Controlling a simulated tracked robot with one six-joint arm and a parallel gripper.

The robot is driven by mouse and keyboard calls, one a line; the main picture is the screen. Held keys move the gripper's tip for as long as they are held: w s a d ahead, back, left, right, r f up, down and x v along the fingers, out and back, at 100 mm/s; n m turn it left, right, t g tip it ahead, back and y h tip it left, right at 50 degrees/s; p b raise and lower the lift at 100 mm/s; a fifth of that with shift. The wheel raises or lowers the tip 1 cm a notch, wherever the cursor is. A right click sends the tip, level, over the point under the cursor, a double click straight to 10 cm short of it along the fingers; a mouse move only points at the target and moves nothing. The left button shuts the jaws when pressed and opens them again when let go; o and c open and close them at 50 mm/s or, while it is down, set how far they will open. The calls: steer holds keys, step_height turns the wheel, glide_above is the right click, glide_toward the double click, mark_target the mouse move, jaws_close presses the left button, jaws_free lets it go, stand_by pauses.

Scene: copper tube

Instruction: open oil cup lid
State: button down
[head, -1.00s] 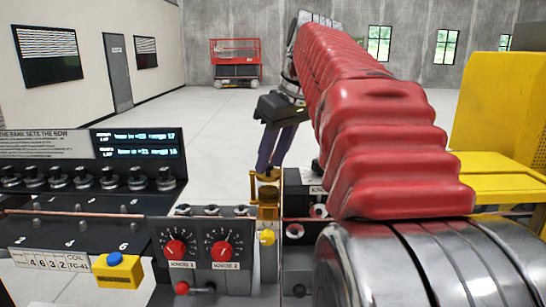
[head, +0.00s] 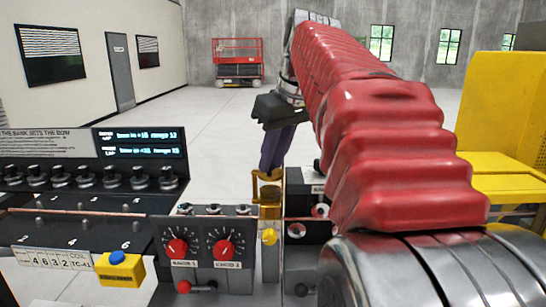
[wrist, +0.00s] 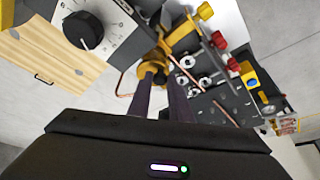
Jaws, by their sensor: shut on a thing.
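The brass oil cup (head: 269,222) stands on the dark machine right of the two-dial panel in the head view. Its brass lid (head: 267,175) is at my purple fingertips, above the cup body, with a thin brass bracket at its left. My gripper (head: 268,170) reaches down from above and is shut on the lid. In the wrist view, my fingers (wrist: 160,72) run to the brass lid (wrist: 150,66). The fingers hide part of the lid, and I cannot tell its exact tilt.
The panel with red knobs (head: 200,246) is close left of the cup. A dark block with round ports (head: 303,232) is close right. A copper tube (head: 75,211) runs along the left bench. A yellow box with a blue button (head: 121,268) stands front left.

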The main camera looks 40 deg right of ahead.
steer(key=a+m+h, duration=0.1)
steer(key=m, duration=0.1)
steer(key=a+m+h, duration=0.1)
steer(key=m, duration=0.1)
steer(key=shift+s+a+m, duration=0.1)
steer(key=shift+a+m, duration=0.05)
steer(key=shift+m, duration=0.25)
steer(key=shift+w+a+m+g+h, duration=0.5)
steer(key=shift+a+m+g, duration=0.15)
steer(key=shift+m, duration=1.2)
steer(key=shift+w+a+m+g+h, duration=0.45)
steer(key=shift+a+m+g, duration=0.15)
steer(key=shift+m, duration=1.3)
steer(key=shift+w+a+m+g+h, duration=0.5)
steer(key=shift+a+m+g, duration=0.15)
steer(key=shift+m, duration=1.2)
steer(key=c, duration=1.6)
jaws_free()
steer(key=shift+r, duration=0.15)
steer(key=shift+v, duration=3.55)
